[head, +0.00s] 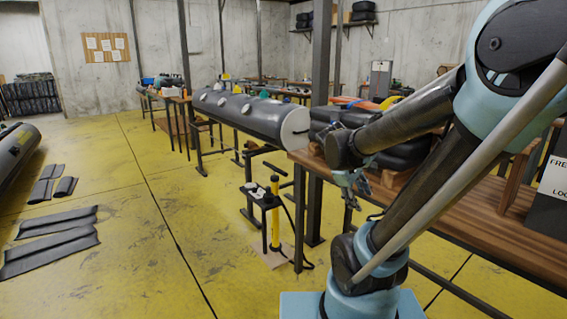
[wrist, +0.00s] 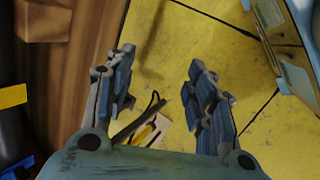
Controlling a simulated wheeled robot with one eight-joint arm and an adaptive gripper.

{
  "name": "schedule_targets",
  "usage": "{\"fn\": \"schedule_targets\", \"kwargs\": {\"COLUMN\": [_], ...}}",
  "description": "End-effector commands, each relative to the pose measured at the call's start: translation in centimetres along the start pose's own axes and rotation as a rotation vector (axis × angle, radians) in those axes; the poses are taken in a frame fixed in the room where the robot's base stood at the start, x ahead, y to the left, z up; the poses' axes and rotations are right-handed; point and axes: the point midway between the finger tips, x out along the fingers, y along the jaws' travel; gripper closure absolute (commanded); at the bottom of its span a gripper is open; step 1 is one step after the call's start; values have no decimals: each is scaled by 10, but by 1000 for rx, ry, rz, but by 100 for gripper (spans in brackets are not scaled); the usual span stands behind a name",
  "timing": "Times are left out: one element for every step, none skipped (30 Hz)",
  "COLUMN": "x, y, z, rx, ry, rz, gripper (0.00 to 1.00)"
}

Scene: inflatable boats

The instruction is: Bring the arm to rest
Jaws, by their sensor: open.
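My gripper (wrist: 163,95) is open and empty in the wrist view, its two blue-padded fingers apart with yellow floor seen between them. In the head view my gripper (head: 358,188) hangs below the dark wrist, close to the near end of the wooden workbench (head: 460,235). My arm is folded, with its elbow high at the upper right and the forearm reaching down to the left. The fingers point downward beside the bench edge, and nothing is held.
A yellow pump (head: 274,215) stands on the floor by a small black stand. A grey inflatable tube (head: 250,113) lies on a rack behind. Stacked dark rolls (head: 385,150) sit on the bench. Flat black pieces (head: 50,248) lie at left. The floor at centre left (head: 140,225) is clear.

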Motion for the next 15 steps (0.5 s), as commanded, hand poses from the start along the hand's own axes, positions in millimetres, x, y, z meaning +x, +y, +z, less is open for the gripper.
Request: {"fn": "schedule_targets", "kwargs": {"x": [1, 2, 2, 2, 2, 2, 2, 2, 2, 2, 2, 2, 1, 1, 1], "y": [-11, -18, -26, -32, -39, -48, -54, -61, -70, -76, -83, -91, -98, -103, -110], "z": [9, 12, 17, 20, 23, 26, 28, 31, 34, 36, 37, 39, 40, 41, 42], "rx": [57, 93, 140, 176, 211, 259, 294, 331, 380, 415, 451, 498, 532, 565, 605], "ry": [13, 22, 34, 42, 51, 61, 68, 74, 83, 89, 95, 102, 108, 112, 117], "rz": [-33, -53, -81, -101, -122, -150, -171, -192, -220, -241, -263, -291, -311, -330, -354], "gripper": [50, 50, 50, 50, 50, 50, 50, 50, 50, 50, 50, 50, 50, 50, 50]}}
